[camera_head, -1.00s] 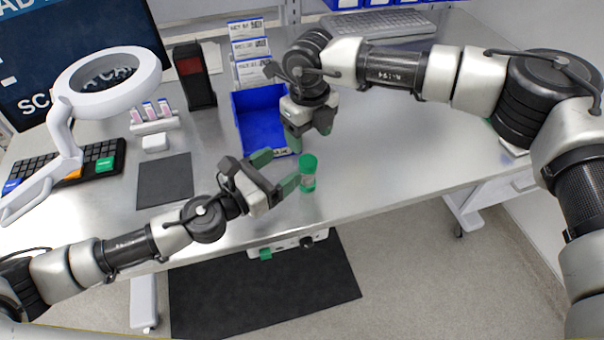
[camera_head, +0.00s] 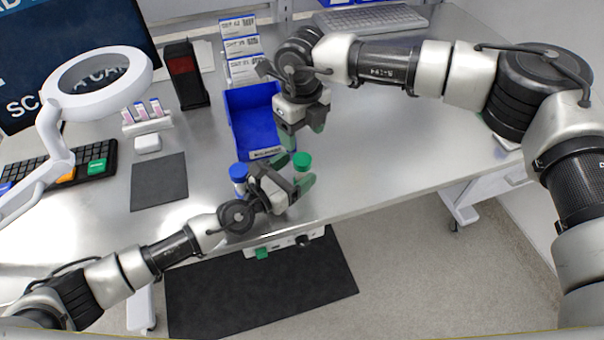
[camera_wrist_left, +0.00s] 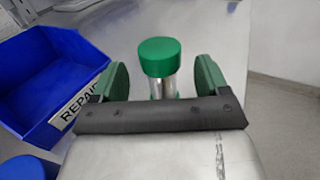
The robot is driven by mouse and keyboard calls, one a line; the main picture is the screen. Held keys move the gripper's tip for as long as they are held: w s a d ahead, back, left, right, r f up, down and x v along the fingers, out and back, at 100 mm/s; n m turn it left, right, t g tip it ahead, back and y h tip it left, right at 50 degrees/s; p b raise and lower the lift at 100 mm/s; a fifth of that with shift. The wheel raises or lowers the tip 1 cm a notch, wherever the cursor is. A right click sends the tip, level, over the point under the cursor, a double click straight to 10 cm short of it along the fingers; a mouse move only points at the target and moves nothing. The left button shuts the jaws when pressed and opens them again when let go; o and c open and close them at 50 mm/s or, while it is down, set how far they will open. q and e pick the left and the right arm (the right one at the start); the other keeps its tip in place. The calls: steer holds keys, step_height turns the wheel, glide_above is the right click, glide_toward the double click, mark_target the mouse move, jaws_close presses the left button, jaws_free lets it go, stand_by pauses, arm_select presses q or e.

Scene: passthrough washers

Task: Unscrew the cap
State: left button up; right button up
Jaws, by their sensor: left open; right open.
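A small container with a green cap (camera_head: 302,160) stands upright near the table's front edge. In the left wrist view the green cap (camera_wrist_left: 160,56) sits on a clear, shiny body (camera_wrist_left: 161,88). My left gripper (camera_head: 292,172) is open, with one finger on each side of the container. In the left wrist view, gaps show between both fingers (camera_wrist_left: 162,80) and the container. My right gripper (camera_head: 303,132) is open and points down beside the blue bin, just behind the container. A second container with a blue cap (camera_head: 238,171) stands left of my left gripper, partly hidden by it.
The blue bin (camera_head: 231,115) stands behind the containers; its label shows in the left wrist view (camera_wrist_left: 78,103). A dark mat (camera_head: 159,183), a vial rack (camera_head: 147,122) and a magnifier lamp (camera_head: 103,79) are at left. The table right of the container is clear.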

arm_select(q)
steer(key=shift+x, duration=0.8)
steer(key=shift+s, duration=0.1)
steer(key=shift+c, duration=0.2)
steer(key=c, duration=1.2)
steer(key=o, duration=1.2)
steer(key=shift+o, duration=0.2)
